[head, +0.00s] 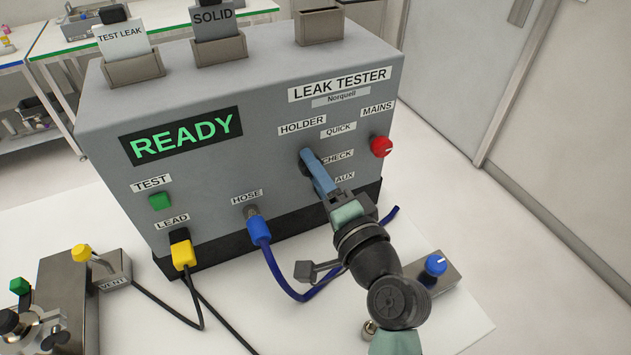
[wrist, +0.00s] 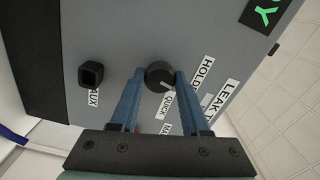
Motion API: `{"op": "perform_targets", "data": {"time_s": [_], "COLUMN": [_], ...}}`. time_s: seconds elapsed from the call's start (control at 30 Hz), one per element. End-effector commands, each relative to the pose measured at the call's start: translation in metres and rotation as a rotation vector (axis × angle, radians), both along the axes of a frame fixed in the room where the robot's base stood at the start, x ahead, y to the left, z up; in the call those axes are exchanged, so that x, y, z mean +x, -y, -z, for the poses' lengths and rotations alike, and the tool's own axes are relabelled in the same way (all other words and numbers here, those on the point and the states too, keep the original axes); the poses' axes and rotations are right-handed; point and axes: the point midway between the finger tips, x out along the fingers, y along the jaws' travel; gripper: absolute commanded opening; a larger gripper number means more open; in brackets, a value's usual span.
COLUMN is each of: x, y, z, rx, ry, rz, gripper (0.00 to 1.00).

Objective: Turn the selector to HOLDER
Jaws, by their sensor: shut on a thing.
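The selector is a round black knob (wrist: 160,76) on the grey leak tester's front, seen between my fingers in the wrist view. A pale pointer line shows on it, on the side near the HOLDER (wrist: 204,76) and QUICK (wrist: 167,106) labels; I cannot tell exactly which it points at. My gripper (wrist: 159,80) is shut on the knob, one blue finger on each side. In the head view my gripper (head: 309,160) reaches the panel just below the HOLDER label (head: 302,125) and mostly hides the knob. The display (head: 181,136) reads READY.
A red MAINS knob (head: 381,146) is right of my gripper. A blue hose plug (head: 259,230) and yellow lead plug (head: 182,253) are to its left. A blue-knobbed box (head: 435,268) stands beside my arm.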

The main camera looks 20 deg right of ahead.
Motion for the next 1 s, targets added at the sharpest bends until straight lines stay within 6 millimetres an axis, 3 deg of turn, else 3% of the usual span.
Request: {"op": "perform_targets", "data": {"time_s": [0.4, 0.97, 1.0], "x": [-0.0002, -0.0001, -0.0001], "y": [0.0005, 0.0002, 0.0002], "z": [0.0021, 0.0010, 0.0010], "rx": [-0.202, -0.235, -0.235], "ry": [0.005, 0.005, 0.005], "rz": [0.001, 0.000, 0.000], "gripper": [0.00, 0.00, 0.48]}}
